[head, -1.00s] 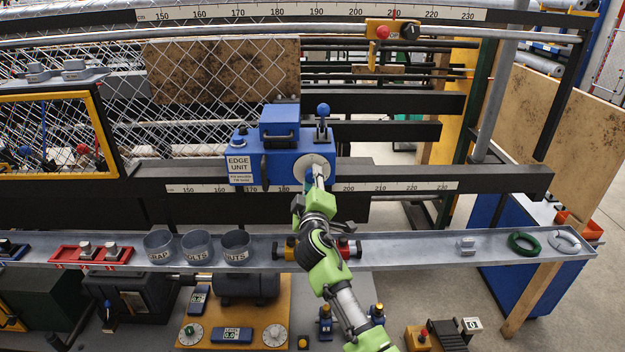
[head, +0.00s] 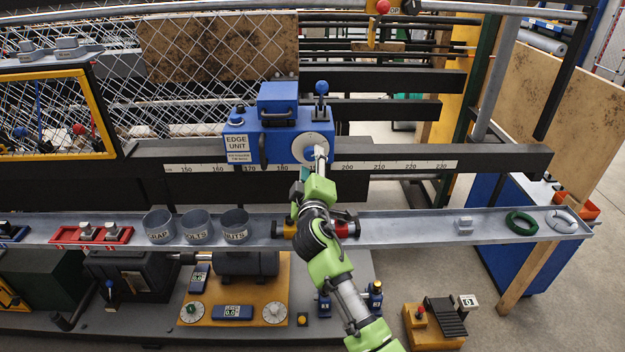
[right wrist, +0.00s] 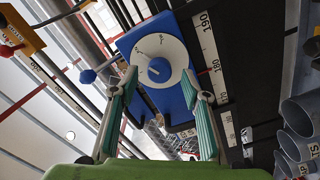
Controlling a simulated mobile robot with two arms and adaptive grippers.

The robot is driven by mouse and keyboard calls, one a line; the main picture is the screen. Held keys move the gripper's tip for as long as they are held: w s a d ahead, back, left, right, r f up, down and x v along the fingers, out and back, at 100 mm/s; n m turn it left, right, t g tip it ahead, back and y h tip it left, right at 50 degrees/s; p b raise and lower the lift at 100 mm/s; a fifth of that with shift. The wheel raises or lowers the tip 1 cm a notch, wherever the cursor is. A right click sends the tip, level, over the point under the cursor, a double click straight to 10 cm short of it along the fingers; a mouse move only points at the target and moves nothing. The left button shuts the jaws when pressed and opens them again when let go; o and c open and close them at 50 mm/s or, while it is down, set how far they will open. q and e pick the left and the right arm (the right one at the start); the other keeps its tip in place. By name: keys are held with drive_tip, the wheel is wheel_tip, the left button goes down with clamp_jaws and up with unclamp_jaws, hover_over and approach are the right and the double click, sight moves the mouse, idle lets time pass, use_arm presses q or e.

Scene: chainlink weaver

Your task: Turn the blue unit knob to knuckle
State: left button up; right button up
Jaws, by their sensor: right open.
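The blue edge unit (head: 285,143) sits on the black rail in the head view, with a white round dial (head: 303,150) on its front. My left gripper is out of view.
A blue-balled lever (head: 321,88) stands on top of the unit. A grey shelf (head: 400,228) runs below, with several cups (head: 197,227), a red tray (head: 90,236) and a green ring (head: 521,223). A scale strip (head: 400,166) lies along the rail.

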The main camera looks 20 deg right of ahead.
drive_tip(key=v, duration=0.8)
drive_tip(key=shift+s, duration=0.4)
drive_tip(key=shift+a, duration=0.1)
drive_tip(key=s+a+f+g+y, duration=0.1)
drive_tip(key=s+f+g+y, duration=0.3)
drive_tip(key=f, duration=1.1)
drive_tip(key=s+a+f+g+h, duration=0.15)
drive_tip(key=s+f, duration=0.45)
drive_tip(key=f, duration=0.9)
drive_tip(key=s+f+g+y, duration=0.25)
drive_tip(key=s+f, duration=0.25)
drive_tip(key=f, duration=0.9)
drive_tip(key=s+d+f+m+g, duration=0.1)
drive_tip(key=s+f+m+g, duration=0.1)
drive_tip(key=s+f, duration=0.7)
drive_tip(key=s+d+f+m+g, duration=0.1)
drive_tip(key=s+f+g, duration=0.2)
drive_tip(key=s+f, duration=0.6)
drive_tip(key=s+d+f+m+g, duration=0.1)
drive_tip(key=s+d+f, duration=0.1)
drive_tip(key=s, duration=1)
drive_tip(key=s+d+f+m+g, duration=0.2)
drive_tip(key=s, duration=1)
drive_tip(key=shift+s+d+f, duration=0.2)
drive_tip(key=shift+s+d, duration=0.05)
drive_tip(key=shift+d, duration=0.1)
